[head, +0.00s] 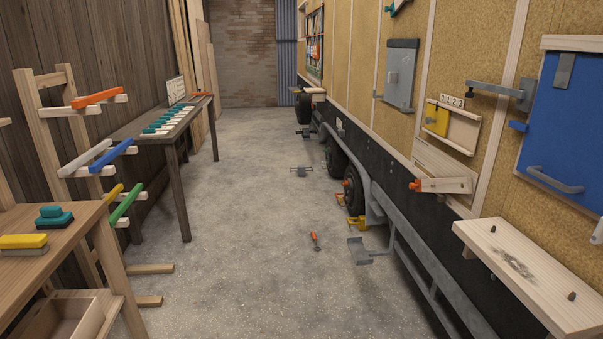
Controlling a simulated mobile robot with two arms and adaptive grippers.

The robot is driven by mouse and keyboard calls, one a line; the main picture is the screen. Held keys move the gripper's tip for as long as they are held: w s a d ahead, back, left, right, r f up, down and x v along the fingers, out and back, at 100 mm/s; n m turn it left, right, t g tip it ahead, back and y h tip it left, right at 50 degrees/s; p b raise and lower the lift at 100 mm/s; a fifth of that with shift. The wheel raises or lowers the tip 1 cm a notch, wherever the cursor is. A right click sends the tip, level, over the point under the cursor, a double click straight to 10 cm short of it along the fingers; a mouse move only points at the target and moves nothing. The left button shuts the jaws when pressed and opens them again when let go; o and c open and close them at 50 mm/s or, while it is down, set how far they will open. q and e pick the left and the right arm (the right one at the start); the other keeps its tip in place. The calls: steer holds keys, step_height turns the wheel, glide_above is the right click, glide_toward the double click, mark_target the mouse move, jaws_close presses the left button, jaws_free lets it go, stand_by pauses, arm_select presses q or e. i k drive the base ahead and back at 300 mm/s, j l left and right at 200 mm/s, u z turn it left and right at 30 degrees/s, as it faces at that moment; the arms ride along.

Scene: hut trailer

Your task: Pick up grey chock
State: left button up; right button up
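I cannot tell for sure which thing is the grey chock. Another dark grey piece (303,132) lies farther back near the front wheel. A flat grey piece with an upright plate (362,252) is low beside the trailer's lower rail. Neither of my grippers is in view.
A wooden table (60,240) with teal and yellow blocks stands at the left. A rack (45,110) holds coloured bars behind it. A narrow bench (160,133) follows. A fold-down shelf (530,275) juts out right. The central aisle is mostly clear.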

mark_target(300, 171)
steer(key=i+u, duration=0.3)
steer(key=i, duration=7)
